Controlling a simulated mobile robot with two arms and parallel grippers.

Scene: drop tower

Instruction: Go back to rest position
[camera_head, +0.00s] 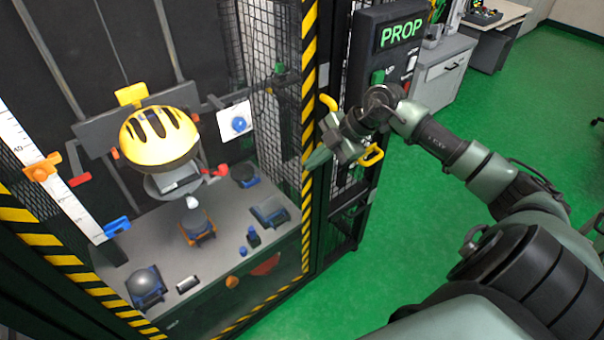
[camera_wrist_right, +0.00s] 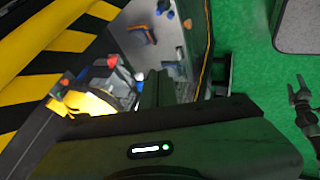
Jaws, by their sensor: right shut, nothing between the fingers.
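My right arm reaches in from the right in the head view. Its right gripper (camera_head: 326,148) is at the front right post of the drop tower, beside the PROP control box (camera_head: 376,62). The gripper is shut with nothing between its fingers. A yellow handle (camera_head: 372,155) shows close beside the gripper; I cannot tell whether they touch. In the right wrist view the gripper's dark housing fills the lower part, and the tower's inside shows beyond it.
The tower holds a yellow helmet (camera_head: 160,136) above a grey base plate (camera_head: 152,254) with several small parts. A striped post (camera_head: 308,90) and wire mesh stand near the gripper. A grey cabinet (camera_head: 440,75) stands behind. The green floor (camera_head: 420,225) is open to the right.

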